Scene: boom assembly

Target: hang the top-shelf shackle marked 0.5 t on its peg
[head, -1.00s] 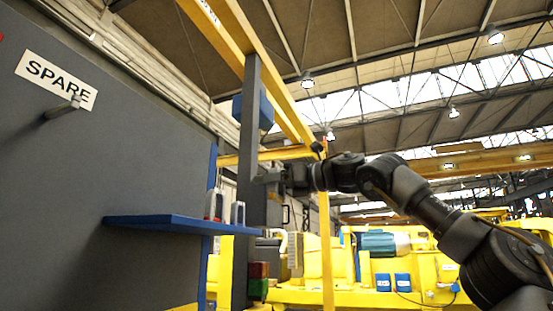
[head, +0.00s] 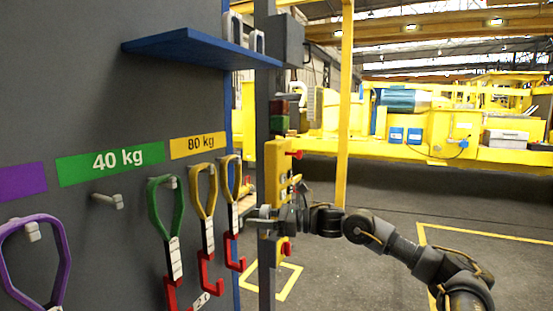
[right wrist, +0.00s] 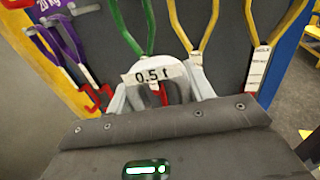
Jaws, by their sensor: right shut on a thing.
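My right gripper (head: 274,219) is shut on the grey shackle marked 0.5 t (right wrist: 152,76). In the right wrist view its white label faces the camera, and its lower part is hidden by the gripper. In the head view the shackle (head: 256,221) is small and hard to make out, in front of the post at the panel's right edge. A bare peg (head: 108,201) sticks out below the 40 kg sign (head: 110,163). I cannot see a 0.5 t sign on the panel. My left gripper is not in view.
The blue shelf (head: 190,48) holds two other shackles (head: 237,27). Purple (head: 62,250), green (head: 178,205) and yellow (head: 201,200) handles with red hooks hang on the panel, close to the gripper's left. A yellow control box (head: 278,190) is by the post.

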